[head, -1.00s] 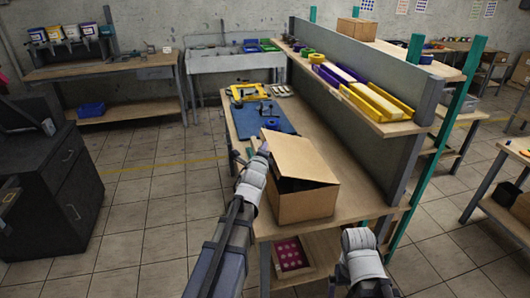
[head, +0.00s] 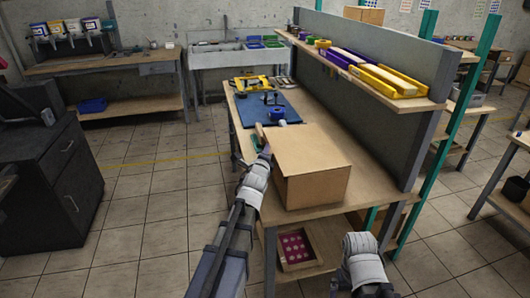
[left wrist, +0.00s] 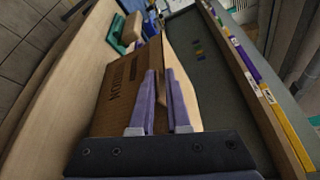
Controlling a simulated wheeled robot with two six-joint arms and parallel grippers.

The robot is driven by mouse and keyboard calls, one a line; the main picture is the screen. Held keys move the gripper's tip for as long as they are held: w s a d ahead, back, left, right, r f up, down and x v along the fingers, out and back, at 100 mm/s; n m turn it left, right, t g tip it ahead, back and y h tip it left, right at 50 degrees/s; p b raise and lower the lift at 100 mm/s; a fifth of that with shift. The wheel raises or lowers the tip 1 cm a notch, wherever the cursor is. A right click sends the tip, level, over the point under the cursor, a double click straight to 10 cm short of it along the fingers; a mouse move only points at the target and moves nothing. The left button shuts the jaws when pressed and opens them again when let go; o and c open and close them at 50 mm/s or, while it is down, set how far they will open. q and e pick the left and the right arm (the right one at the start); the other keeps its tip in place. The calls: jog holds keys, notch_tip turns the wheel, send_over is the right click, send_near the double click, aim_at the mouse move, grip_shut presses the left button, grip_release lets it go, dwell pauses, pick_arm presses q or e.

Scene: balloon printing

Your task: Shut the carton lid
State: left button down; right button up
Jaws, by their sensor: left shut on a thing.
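The brown carton (head: 318,188) stands on the near end of the workbench. Its lid (head: 300,150) lies flat across the top, and no dark gap shows at the front edge. My left gripper (head: 264,146) is at the carton's left edge, near its back corner. In the left wrist view the purple fingers (left wrist: 160,100) are closed on a thin tan piece of the carton, seemingly the lid's edge. The carton's printed side (left wrist: 120,88) shows left of them. Of my right arm only a white joint shows at the bottom of the head view; its gripper is out of frame.
A blue mat (head: 262,108) with a dark clamp-like tool lies behind the carton on the workbench (head: 330,218). A raised shelf (head: 350,75) with yellow and purple trays runs along the right. A box with a pink patterned sheet (head: 296,250) sits below. Floor on the left is clear.

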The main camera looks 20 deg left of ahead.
pick_arm(q)
jog(key=shift+s+f, duration=0.1)
jog(key=shift+f, duration=0.1)
jog(key=c, duration=1)
grip_release()
jog(key=p+v, duration=0.1)
jog(key=v, duration=0.6)
jog(key=shift+s+d+r, duration=0.1)
jog(key=shift+s+d, duration=0.1)
jog(key=shift+s, duration=0.1)
